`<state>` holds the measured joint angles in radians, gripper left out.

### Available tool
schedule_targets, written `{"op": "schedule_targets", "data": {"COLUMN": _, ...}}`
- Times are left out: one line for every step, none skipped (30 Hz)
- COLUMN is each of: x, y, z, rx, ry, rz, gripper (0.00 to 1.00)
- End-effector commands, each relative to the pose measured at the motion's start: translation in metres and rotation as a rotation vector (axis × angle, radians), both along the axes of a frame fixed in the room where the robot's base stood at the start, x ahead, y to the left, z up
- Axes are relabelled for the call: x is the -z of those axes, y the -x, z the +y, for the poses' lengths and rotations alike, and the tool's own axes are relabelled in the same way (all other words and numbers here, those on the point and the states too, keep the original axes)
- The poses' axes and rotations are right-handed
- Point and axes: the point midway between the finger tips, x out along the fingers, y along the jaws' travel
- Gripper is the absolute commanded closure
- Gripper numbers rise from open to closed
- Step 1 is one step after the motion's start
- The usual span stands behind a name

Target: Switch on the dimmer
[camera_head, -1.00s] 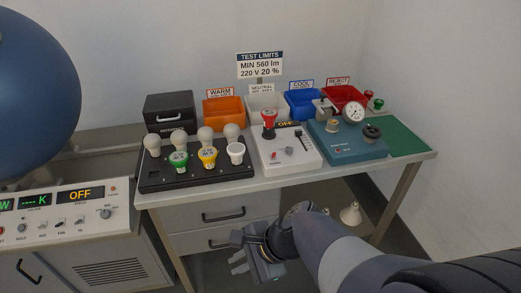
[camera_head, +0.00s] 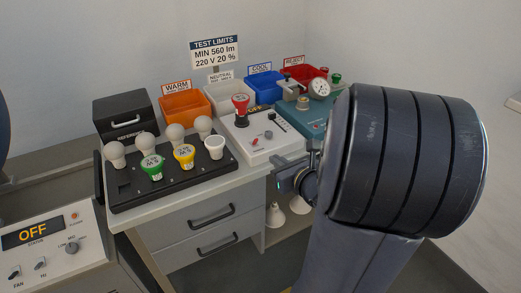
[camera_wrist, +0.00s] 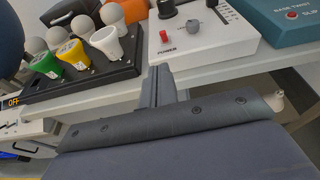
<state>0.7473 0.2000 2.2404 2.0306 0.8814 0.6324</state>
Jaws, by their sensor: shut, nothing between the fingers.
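My gripper (camera_head: 280,172) is shut and empty in front of the bench's front edge, near the box. In the wrist view, my shut fingers (camera_wrist: 158,82) point toward the switch, apart from it. My arm hides part of the bench's right side.
A black tray (camera_head: 125,192) with several bulbs stands left of the box. A teal tester (camera_head: 314,117) with a gauge stands to its right. Coloured bins, including an orange one (camera_head: 184,107), line the back. An OFF panel (camera_head: 32,231) is at lower left.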

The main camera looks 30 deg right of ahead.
Motion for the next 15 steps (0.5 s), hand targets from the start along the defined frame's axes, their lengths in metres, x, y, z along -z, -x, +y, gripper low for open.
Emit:
{"op": "schedule_targets", "data": {"x": 0.0007, "y": 0.0, "z": -0.0038, "rx": 0.014, "ry": -0.006, "rz": -0.004, "gripper": 1.0}}
{"op": "schedule_targets", "data": {"x": 0.0005, "y": 0.0, "z": -0.0052, "rx": 0.019, "ry": -0.009, "rz": -0.005, "gripper": 1.0}}
{"op": "schedule_targets", "data": {"x": 0.0003, "y": -0.0001, "z": -0.0063, "rx": 0.023, "ry": -0.011, "rz": -0.007, "gripper": 1.0}}
{"op": "schedule_targets", "data": {"x": 0.0002, "y": -0.0002, "z": -0.0066, "rx": 0.025, "ry": -0.011, "rz": -0.007, "gripper": 1.0}}
{"op": "schedule_targets", "data": {"x": 0.0001, "y": -0.0001, "z": -0.0067, "rx": 0.025, "ry": -0.012, "rz": -0.008, "gripper": 1.0}}
{"op": "schedule_targets", "data": {"x": 0.0, "y": -0.0001, "z": -0.0066, "rx": 0.025, "ry": -0.012, "rz": -0.008, "gripper": 1.0}}
{"op": "schedule_targets", "data": {"x": -0.0001, "y": -0.0002, "z": -0.0064, "rx": 0.025, "ry": -0.011, "rz": -0.008, "gripper": 1.0}}
{"op": "schedule_targets", "data": {"x": -0.0001, "y": -0.0002, "z": -0.0063, "rx": 0.024, "ry": -0.011, "rz": -0.007, "gripper": 1.0}}
{"op": "schedule_targets", "data": {"x": 0.0, "y": -0.0002, "z": -0.0062, "rx": 0.024, "ry": -0.011, "rz": -0.007, "gripper": 1.0}}
{"op": "schedule_targets", "data": {"x": 0.0, "y": -0.0002, "z": -0.0061, "rx": 0.022, "ry": -0.011, "rz": -0.007, "gripper": 1.0}}
{"op": "schedule_targets", "data": {"x": 0.0, "y": -0.0002, "z": -0.006, "rx": 0.022, "ry": -0.011, "rz": -0.007, "gripper": 1.0}}
{"op": "schedule_targets", "data": {"x": 0.0002, "y": -0.0006, "z": -0.0059, "rx": 0.022, "ry": -0.011, "rz": -0.007, "gripper": 1.0}}
{"op": "schedule_targets", "data": {"x": 0.0005, "y": -0.0012, "z": -0.0057, "rx": 0.022, "ry": -0.011, "rz": -0.007, "gripper": 1.0}}
{"op": "schedule_targets", "data": {"x": 0.0009, "y": -0.0023, "z": -0.0056, "rx": 0.022, "ry": -0.011, "rz": -0.007, "gripper": 1.0}}
{"op": "schedule_targets", "data": {"x": 0.0017, "y": -0.0046, "z": -0.0054, "rx": 0.021, "ry": -0.011, "rz": -0.006, "gripper": 1.0}}
